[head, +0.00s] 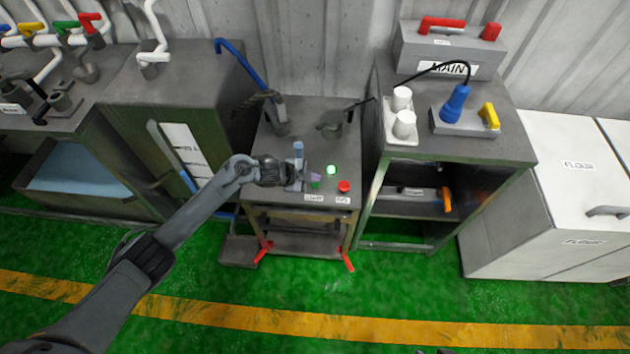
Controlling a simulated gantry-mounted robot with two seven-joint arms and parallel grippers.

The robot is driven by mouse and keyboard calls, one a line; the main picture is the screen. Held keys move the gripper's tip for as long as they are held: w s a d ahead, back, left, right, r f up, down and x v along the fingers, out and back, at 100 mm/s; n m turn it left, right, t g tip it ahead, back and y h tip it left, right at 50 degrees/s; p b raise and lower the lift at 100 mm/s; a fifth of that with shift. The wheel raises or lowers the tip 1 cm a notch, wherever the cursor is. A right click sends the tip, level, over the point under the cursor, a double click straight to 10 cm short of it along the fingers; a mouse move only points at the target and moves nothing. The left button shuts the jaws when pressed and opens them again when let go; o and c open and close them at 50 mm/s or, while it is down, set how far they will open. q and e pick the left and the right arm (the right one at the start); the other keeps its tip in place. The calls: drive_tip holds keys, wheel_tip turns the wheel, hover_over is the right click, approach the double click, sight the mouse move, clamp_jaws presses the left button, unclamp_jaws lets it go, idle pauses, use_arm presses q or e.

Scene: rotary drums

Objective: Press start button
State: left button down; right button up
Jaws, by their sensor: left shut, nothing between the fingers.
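A small panel with buttons sits on top of the grey middle cabinet (281,150). A green button (316,184) is partly hidden beside my fingers, and a red button (344,186) is to its right. A pale green-white lamp (331,169) looks lit just behind them. Two small white labels (314,198) lie in front of the buttons, too small to read. My left gripper (308,176) is shut and empty, close over the green button's left side. I cannot tell whether it touches the button.
A taller cabinet on the right carries a MAIN box (446,68), white cylinders (404,124) and a blue plug (455,103). Dark handles (331,124) rise behind the panel. Red foot levers (348,260) stick out below. The green floor in front is clear.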

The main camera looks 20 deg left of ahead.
sight(313, 185)
use_arm(q)
drive_tip(key=shift+r, duration=0.1)
wheel_tip(313, 185, up, 5)
drive_tip(key=p, duration=0.4)
drive_tip(key=shift+p, duration=0.35)
idle(0.6)
